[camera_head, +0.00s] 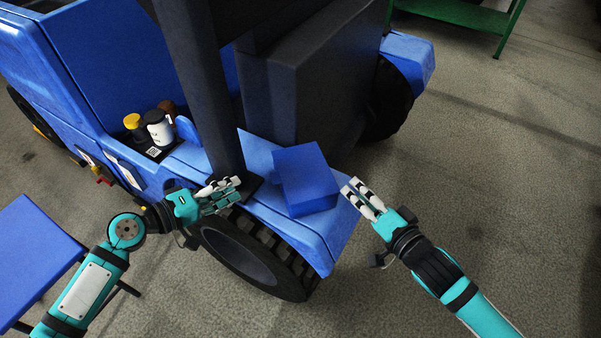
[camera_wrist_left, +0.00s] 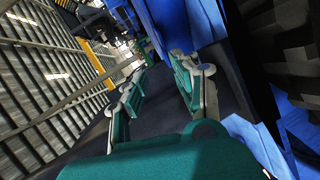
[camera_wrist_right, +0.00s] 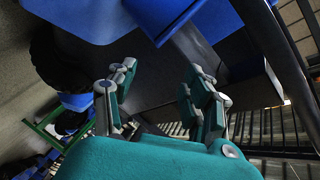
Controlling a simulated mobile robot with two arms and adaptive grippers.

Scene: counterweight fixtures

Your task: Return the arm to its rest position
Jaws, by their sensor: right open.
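A blue block (camera_head: 305,178) rests tilted on the blue rear fender (camera_head: 262,205) of a vehicle. My right gripper (camera_head: 360,192) is open and empty, just right of the block with a small gap. In the right wrist view its two fingers (camera_wrist_right: 160,90) stand apart, with a blue shape above them. My left gripper (camera_head: 228,190) is near the foot of the dark post, left of the block. In the left wrist view its fingers (camera_wrist_left: 158,88) are apart with nothing between them. Whether it touches the post or fender, I cannot tell.
A dark post (camera_head: 205,95) and a large dark box (camera_head: 310,80) rise from the vehicle. A black tire (camera_head: 250,255) sits below the fender. Bottles (camera_head: 157,127) stand on the vehicle's left. A blue table (camera_head: 35,250) is at left.

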